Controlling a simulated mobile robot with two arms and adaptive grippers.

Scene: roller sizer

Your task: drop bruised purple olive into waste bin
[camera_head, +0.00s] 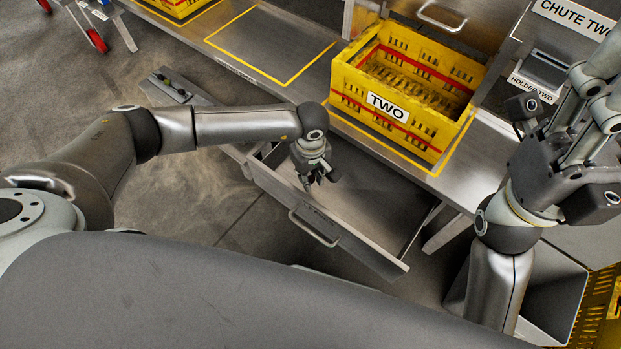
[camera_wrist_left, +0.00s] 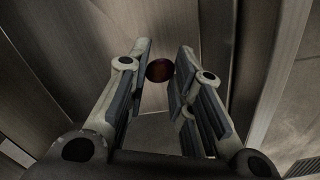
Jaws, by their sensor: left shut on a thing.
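My left gripper (camera_head: 308,182) points down above an open metal drawer under the bench. In the left wrist view its fingers (camera_wrist_left: 160,72) are shut on a small dark purple-red olive (camera_wrist_left: 160,70), held at the fingertips. The olive cannot be made out in the head view. My right gripper (camera_head: 592,95) is raised at the right edge, fingers upward, partly cut off by the frame; its opening is unclear. A grey open-topped bin (camera_head: 553,300) stands on the floor at lower right, partly hidden by my right arm. No label shows on it.
The open drawer (camera_head: 375,248) has a front handle and looks empty. A yellow crate marked TWO (camera_head: 385,118) stands on the bench inside a yellow outline. An empty yellow outline (camera_head: 270,45) lies to its left. Another yellow crate (camera_head: 603,305) stands at lower right.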

